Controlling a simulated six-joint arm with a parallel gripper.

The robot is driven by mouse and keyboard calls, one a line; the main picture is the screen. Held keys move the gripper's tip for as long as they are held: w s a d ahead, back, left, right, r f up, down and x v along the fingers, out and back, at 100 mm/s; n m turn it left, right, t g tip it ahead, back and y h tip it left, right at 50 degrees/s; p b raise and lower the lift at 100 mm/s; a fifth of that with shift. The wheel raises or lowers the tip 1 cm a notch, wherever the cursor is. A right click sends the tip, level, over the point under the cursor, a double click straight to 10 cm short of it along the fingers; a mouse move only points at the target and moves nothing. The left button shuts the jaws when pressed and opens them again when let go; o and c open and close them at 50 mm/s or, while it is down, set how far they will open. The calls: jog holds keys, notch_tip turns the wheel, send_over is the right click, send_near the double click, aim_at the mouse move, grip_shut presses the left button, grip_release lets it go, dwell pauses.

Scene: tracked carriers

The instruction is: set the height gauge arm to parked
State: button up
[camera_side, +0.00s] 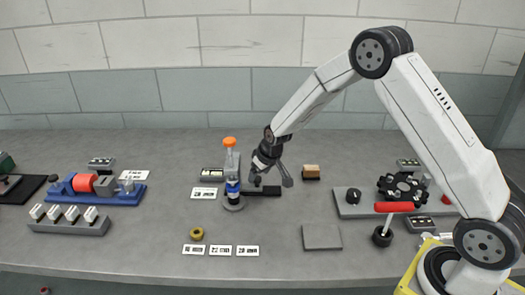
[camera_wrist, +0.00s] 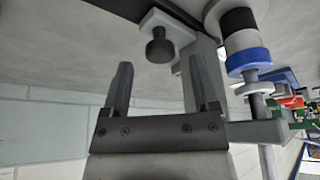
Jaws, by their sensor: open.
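The height gauge (camera_side: 232,187) stands upright on the bench left of centre, with a clear post, an orange top and a blue, white and black collar. Its black arm (camera_side: 264,191) points right, low over the bench. My gripper (camera_side: 271,179) is open just above and behind that arm, pointing down. In the wrist view the gauge's banded collar (camera_wrist: 240,35) is at upper right. A dark round knob (camera_wrist: 160,47) on a pale block lies ahead of the gap between my open fingers (camera_wrist: 160,65), apparently untouched. The scale is not readable.
Small label cards (camera_side: 220,251) and a brass ring (camera_side: 197,233) lie in front of the gauge. A red-handled lever (camera_side: 394,207) stands farther right. A blue fixture (camera_side: 98,187) is left.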

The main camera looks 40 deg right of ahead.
jog(key=shift+x, duration=0.95)
grip_shut()
dwell(0.9)
